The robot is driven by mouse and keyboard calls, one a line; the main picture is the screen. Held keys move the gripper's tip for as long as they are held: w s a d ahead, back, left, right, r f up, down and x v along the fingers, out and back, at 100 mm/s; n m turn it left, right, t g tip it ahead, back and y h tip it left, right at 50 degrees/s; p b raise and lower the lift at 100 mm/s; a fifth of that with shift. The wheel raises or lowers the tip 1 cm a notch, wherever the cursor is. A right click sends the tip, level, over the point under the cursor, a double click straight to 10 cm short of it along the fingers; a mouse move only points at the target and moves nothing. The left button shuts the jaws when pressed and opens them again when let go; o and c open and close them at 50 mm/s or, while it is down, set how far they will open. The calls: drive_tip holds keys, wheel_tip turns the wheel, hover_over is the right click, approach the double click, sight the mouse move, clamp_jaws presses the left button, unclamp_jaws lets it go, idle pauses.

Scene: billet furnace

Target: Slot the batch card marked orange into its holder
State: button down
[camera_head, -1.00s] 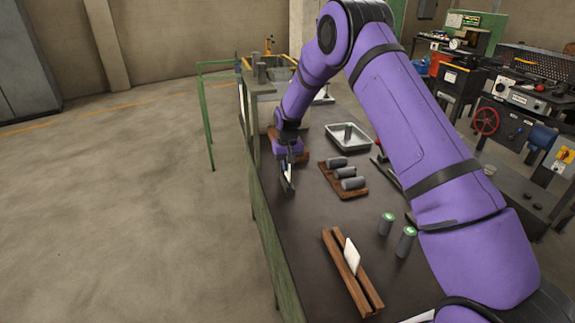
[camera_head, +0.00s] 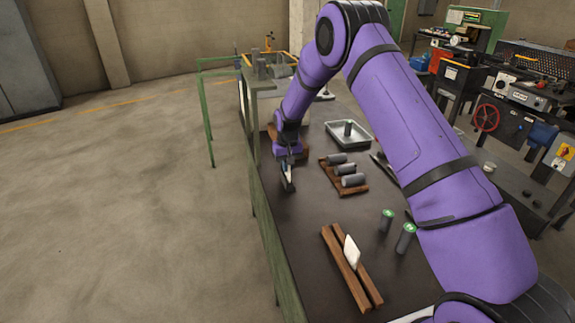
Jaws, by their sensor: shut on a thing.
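My gripper (camera_head: 287,179) is low over the left side of the dark bench, past the wooden holder. It is shut on a thin, pale card (camera_head: 288,186), seen nearly edge-on. The fingers hide part of this card, and I cannot make out an orange mark on it. The wooden holder (camera_head: 341,261), two long rails with a slot between them, lies on the near part of the bench. A white card (camera_head: 351,251) stands tilted in its slot, with no mark readable. The held card is apart from the holder.
Two grey cylinders with green tops (camera_head: 387,219) stand right of the holder. A wooden rack (camera_head: 358,191) with several grey cylinders lies right of my gripper, with a metal tray (camera_head: 335,130) beyond. Bare bench (camera_head: 310,217) lies between gripper and holder.

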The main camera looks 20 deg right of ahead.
drive_tip(key=shift+f, duration=1.2)
idle(0.3)
drive_tip(key=c, duration=1.2)
unclamp_jaws()
wheel_tip(320, 180, up, 11)
drive_tip(key=shift+f, duration=0.1)
